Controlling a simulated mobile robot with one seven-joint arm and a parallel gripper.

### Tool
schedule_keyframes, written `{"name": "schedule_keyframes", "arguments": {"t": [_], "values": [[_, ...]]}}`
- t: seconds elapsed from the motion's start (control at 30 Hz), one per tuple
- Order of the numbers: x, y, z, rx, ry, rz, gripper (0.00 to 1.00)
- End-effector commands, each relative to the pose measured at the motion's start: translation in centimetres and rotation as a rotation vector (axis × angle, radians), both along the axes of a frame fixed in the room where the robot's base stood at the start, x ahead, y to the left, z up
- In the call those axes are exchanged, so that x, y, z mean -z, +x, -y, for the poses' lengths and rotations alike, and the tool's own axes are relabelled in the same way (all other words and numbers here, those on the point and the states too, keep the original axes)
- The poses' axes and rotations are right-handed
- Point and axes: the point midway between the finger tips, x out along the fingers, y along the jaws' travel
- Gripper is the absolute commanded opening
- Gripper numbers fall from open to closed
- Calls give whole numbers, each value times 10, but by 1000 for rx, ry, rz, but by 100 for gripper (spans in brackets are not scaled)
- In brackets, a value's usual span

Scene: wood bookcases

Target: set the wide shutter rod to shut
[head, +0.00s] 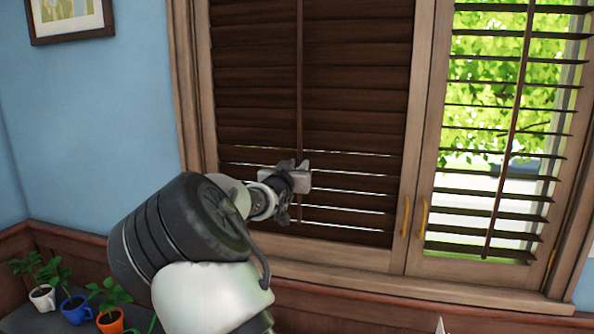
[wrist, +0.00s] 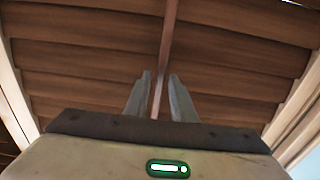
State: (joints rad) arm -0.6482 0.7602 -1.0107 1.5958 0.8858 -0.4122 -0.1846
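The wide shutter (head: 340,95) is the dark brown left panel in the head view. Its slats lie nearly flat against each other, with thin bright gaps between several lower ones. Its rod (head: 299,60) runs vertically down the middle; the rod also shows in the wrist view (wrist: 168,40). My gripper (head: 301,170) is at the lower part of the rod, hiding a stretch of it. In the wrist view its two fingers (wrist: 159,78) stand apart on either side of the rod, with space visible beside it. Whether either finger touches the rod is unclear.
A narrower shutter (head: 505,130) with open slats and its own rod is at the right. Yellow handles (head: 423,218) sit on the frames between the panels. Potted plants (head: 72,308) stand at the lower left. A wooden sill (head: 400,287) runs below the window.

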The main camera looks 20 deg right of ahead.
Motion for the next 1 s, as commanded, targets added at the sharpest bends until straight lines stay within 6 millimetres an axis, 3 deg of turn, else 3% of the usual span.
{"name": "schedule_keyframes", "arguments": {"t": [0.47,1.0], "values": [[5,-10,-9,-2,6,-8,29],[3,-112,-78,-5,8,-7,29]]}}
